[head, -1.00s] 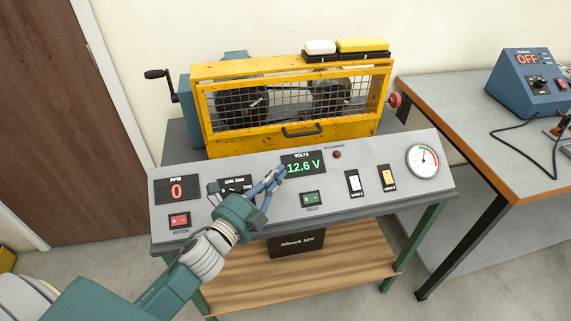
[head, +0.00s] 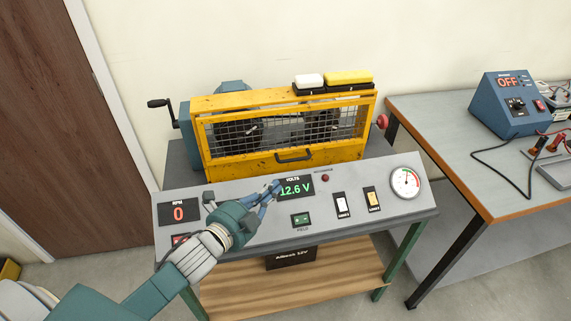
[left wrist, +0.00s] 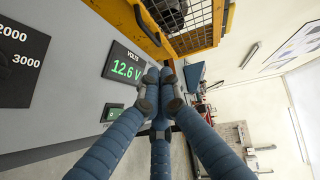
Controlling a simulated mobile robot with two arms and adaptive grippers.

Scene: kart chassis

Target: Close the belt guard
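The belt guard (head: 237,166) is a worn yellow frame with a wire mesh front and a black handle (head: 294,155) low on its front. It stands behind the sloping grey console, with dark pulleys visible through the mesh. I cannot tell whether it sits fully down. Its yellow edge and mesh also show at the top of the left wrist view (left wrist: 204,30). My left gripper (head: 274,188) is over the console by the volts display, apart from the guard handle. In the left wrist view its fingertips (left wrist: 160,90) are together with nothing between them. My right gripper is not in view.
The console (head: 265,222) carries the volts display (head: 296,188), switches and a round gauge (head: 405,182). A white and a yellow block (head: 349,77) lie on dark bases atop the guard. A crank (head: 160,103) sticks out left. A bench (head: 440,120) stands at right.

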